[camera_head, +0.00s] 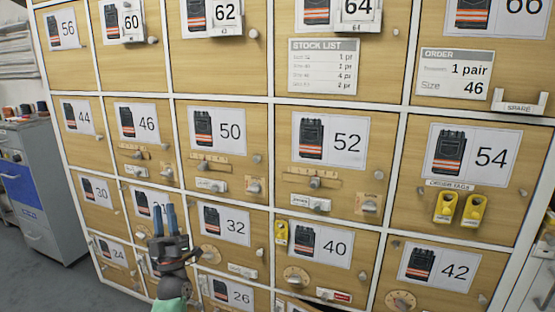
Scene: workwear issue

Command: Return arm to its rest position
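My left gripper (165,208) comes up from the bottom left of the head view, its two blue fingers pointing up. The fingers stand a little apart with nothing visible between them. It is in front of the lower left part of the locker wall (284,160), partly covering a numbered door beside door 32 (225,225). I cannot tell whether it touches the door. The teal and grey part of my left arm shows below it. My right gripper is not in view.
The wooden locker wall with numbered doors, knobs and latches fills most of the view. Yellow tags (446,208) hang on door 54. A white holder (518,102) juts out at the upper right. A grey cabinet (42,190) stands left, with grey floor (50,285) before it.

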